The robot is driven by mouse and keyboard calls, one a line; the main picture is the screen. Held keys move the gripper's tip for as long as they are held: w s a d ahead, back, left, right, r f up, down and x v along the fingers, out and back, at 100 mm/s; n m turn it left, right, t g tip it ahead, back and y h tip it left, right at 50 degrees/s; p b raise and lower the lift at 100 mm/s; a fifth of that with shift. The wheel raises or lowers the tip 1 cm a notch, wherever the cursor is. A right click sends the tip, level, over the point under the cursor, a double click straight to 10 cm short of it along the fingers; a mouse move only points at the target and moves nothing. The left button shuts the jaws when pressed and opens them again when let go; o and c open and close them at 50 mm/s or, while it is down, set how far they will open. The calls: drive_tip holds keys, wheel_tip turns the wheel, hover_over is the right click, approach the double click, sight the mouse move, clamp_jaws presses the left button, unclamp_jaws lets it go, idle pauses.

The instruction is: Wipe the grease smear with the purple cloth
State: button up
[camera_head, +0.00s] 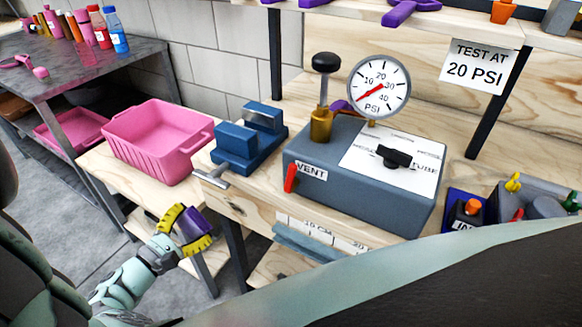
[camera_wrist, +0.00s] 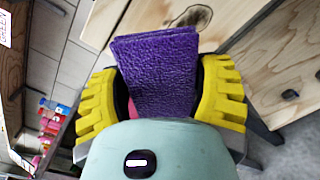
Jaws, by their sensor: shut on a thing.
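My gripper (camera_head: 184,231) has yellow ribbed fingers and is low in front of the wooden bench in the head view. It is shut on the purple cloth (camera_head: 193,228), a thick folded pad. In the wrist view the cloth (camera_wrist: 155,75) stands up between the two yellow fingers and is clear of the bench. I cannot make out a grease smear for certain. A brown dark-centred mark (camera_wrist: 200,17) shows on pale wood in the wrist view; I cannot tell whether it is grease or a wood knot.
A pink bin (camera_head: 150,150) sits on the lower wooden table behind my gripper. A blue vise (camera_head: 248,140) and a grey pressure tester (camera_head: 350,185) with a gauge (camera_head: 379,86) stand on the bench. A grey metal table (camera_head: 70,75) with bottles is at the left.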

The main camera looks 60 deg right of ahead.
sight(249, 213)
drive_tip(key=shift+s+d+f, duration=0.2)
drive_tip(key=shift+s+f, duration=0.2)
drive_tip(key=shift+f, duration=0.4)
drive_tip(key=shift+w+d+b, duration=0.15)
drive_tip(key=shift+d+b, duration=0.25)
drive_tip(key=shift+d, duration=1.1)
drive_tip(key=shift+w+d+b, duration=0.1)
drive_tip(key=shift+d+b, duration=0.25)
drive_tip(key=shift+d, duration=1.1)
drive_tip(key=shift+d+b, duration=0.35)
drive_tip(key=shift+d, duration=0.6)
drive_tip(key=shift+s+r+p, duration=0.1)
drive_tip(key=shift+s+p, duration=0.35)
drive_tip(key=shift+s, duration=0.45)
drive_tip(key=shift+s+d+p, duration=0.15)
drive_tip(key=shift+s+p, duration=0.05)
drive_tip(key=shift+s, duration=1.15)
drive_tip(key=shift+s+d+p, duration=0.15)
drive_tip(key=shift+s+p, duration=0.05)
drive_tip(key=shift+s, duration=1.15)
